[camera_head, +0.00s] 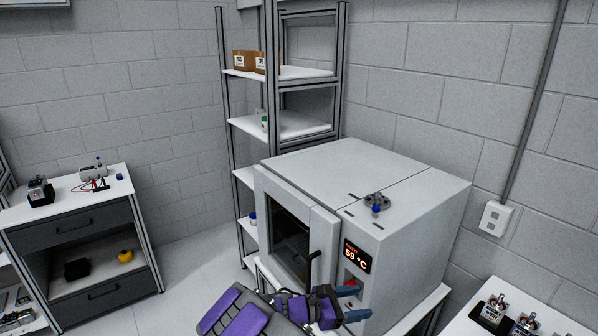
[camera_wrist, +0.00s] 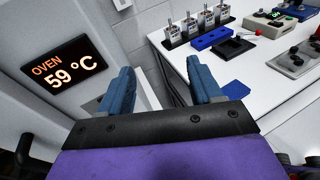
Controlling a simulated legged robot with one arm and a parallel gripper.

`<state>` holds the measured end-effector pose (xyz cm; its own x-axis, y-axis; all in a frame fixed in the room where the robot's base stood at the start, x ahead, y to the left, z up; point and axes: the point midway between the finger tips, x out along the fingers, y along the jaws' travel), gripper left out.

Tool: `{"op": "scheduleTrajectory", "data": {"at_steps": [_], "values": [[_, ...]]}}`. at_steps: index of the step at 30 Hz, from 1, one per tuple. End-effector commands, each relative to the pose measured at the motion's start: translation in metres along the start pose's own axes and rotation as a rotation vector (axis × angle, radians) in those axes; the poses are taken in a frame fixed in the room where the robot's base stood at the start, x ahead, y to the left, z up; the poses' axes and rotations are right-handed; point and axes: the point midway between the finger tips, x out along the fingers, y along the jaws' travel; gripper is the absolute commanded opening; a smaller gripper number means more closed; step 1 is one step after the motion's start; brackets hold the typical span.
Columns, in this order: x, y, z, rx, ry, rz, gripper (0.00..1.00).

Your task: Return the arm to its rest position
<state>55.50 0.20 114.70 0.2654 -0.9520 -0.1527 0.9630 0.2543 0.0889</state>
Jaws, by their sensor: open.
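My gripper (camera_head: 350,303) is in front of the oven's lower front, below its display, in the head view. In the wrist view its two blue fingers (camera_wrist: 160,85) are apart with nothing between them. My purple and black arm reaches in from the bottom of the head view. The white oven (camera_head: 345,165) has a dark window and a display (camera_head: 357,257) reading 59 °C. The display also shows at the left of the wrist view (camera_wrist: 65,72). Whether the gripper touches the oven front cannot be told.
A grey part with a blue piece (camera_head: 376,204) sits on the oven top. A shelf rack (camera_head: 285,124) stands behind. A white bench (camera_wrist: 270,75) with metal parts in a black holder (camera_wrist: 175,38) is at right. A drawer cabinet (camera_head: 75,235) stands left, with clear floor (camera_head: 195,280) between.

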Motion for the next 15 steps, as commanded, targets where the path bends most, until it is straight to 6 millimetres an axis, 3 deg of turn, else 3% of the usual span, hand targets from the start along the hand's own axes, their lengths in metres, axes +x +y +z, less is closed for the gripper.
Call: {"op": "scheduleTrajectory", "data": {"at_steps": [1,6,15], "values": [[0.012,-0.014,0.016,0.058,0.015,-0.056,0.64],[0.04,-0.069,0.056,0.246,0.077,-0.247,0.64],[0.052,-0.171,0.09,0.575,0.215,-0.567,0.64]]}}
